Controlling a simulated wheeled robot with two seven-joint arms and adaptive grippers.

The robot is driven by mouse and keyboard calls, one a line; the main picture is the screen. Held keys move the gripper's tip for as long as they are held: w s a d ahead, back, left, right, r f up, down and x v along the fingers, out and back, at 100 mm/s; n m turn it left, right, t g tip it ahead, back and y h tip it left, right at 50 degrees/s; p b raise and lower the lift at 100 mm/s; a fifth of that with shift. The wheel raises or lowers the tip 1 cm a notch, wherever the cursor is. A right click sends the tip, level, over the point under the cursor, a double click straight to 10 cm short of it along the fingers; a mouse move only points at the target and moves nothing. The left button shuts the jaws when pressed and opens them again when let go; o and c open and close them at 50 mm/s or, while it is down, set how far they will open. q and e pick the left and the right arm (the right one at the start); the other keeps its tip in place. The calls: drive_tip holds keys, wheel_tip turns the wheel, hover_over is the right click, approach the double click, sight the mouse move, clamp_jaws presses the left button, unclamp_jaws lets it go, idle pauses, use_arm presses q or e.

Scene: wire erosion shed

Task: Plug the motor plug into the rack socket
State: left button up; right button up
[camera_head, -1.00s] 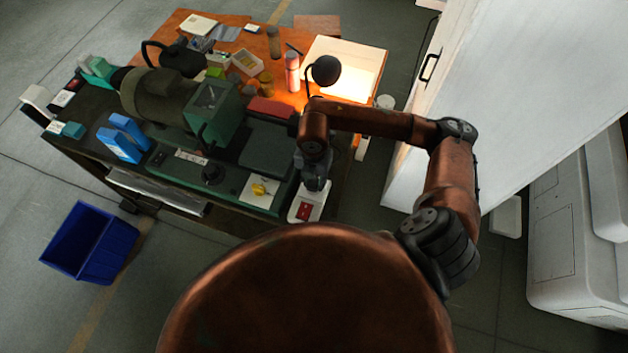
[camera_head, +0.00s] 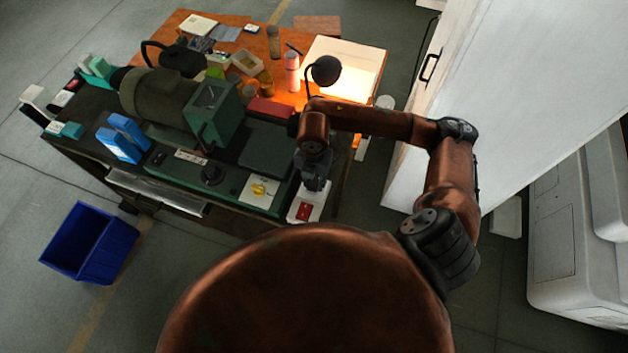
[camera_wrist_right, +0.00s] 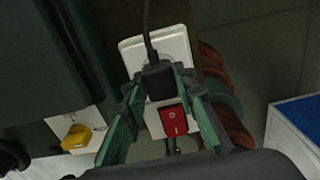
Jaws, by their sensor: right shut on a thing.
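The rack socket is a white unit (camera_head: 302,214) with a red switch at the front right corner of the bench in the head view. Its white plate (camera_wrist_right: 178,46) and red rocker switch (camera_wrist_right: 172,121) show in the wrist view. My right gripper (camera_head: 316,184) is above this unit. In the wrist view my right gripper (camera_wrist_right: 157,86) is shut on the black motor plug (camera_wrist_right: 159,81), whose cord runs up the picture. The plug lies over the white plate; I cannot tell how deep it sits, as its front is hidden. My left gripper is not in view.
A green machine (camera_head: 213,115) stands on the bench, with a yellow knob (camera_head: 259,189) left of the socket unit. A lamp (camera_head: 325,71) stands behind my right arm. A blue bin (camera_head: 90,243) is on the floor, and a white cabinet (camera_head: 480,90) stands right.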

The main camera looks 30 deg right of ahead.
drive_tip(key=shift+f+b, duration=0.5)
drive_tip(key=shift+f, duration=0.05)
drive_tip(key=o, duration=1.1)
drive_tip(key=shift+o, duration=0.2)
wheel_tip(320, 180, up, 12)
idle(0.4)
